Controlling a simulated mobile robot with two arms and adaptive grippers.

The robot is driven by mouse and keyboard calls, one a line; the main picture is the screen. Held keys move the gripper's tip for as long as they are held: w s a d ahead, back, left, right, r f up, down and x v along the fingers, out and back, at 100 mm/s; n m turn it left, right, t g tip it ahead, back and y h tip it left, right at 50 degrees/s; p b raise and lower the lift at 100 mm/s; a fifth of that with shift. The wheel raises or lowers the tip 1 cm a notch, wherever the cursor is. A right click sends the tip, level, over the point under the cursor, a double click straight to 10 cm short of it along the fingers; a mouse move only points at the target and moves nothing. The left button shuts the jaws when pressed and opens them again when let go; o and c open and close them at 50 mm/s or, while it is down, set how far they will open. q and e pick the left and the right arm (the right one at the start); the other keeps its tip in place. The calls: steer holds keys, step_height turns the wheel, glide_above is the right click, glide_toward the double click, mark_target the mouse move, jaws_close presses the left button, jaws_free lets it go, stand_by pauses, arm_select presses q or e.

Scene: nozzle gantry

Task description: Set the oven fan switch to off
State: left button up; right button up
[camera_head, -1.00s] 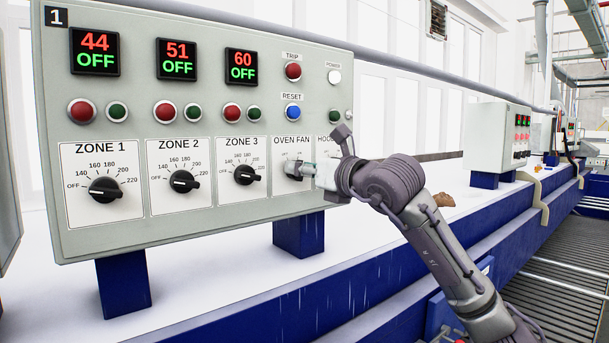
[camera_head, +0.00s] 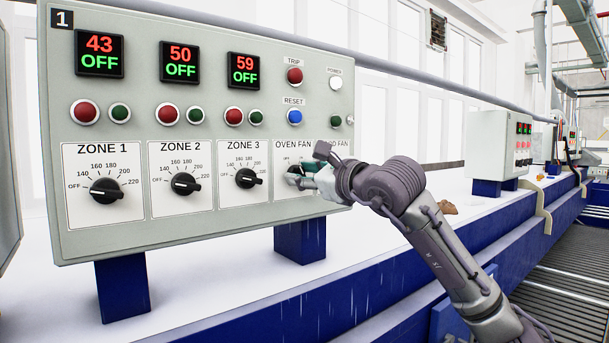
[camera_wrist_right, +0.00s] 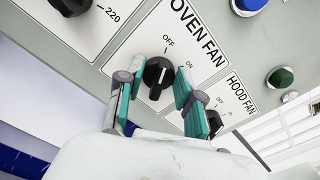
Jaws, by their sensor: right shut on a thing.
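The oven fan switch is a black rotary knob (camera_wrist_right: 158,78) with a white pointer line, on a white panel marked OFF and ON. Its pointer slants up toward the labels; I cannot tell exactly which one it meets. My right gripper (camera_head: 308,178) is at the switch in the head view, hiding much of it. In the right wrist view the teal fingers of my right gripper (camera_wrist_right: 155,92) stand on both sides of the knob, shut on it. My left gripper is not in view.
The hood fan switch (camera_wrist_right: 214,120) is close beside the right finger and partly hidden. Zone 3's knob (camera_head: 246,178) is to the left. The blue reset button (camera_head: 295,117) and red trip button (camera_head: 294,76) sit above. Another control box (camera_head: 497,146) stands farther back.

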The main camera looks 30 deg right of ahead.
stand_by(0.4)
steer(key=o, duration=1.2)
steer(key=shift+c, duration=0.2)
steer(key=shift+s, duration=0.2)
steer(key=s, duration=1.1)
steer(key=shift+s+d, duration=0.25)
steer(key=shift+d, duration=0.2)
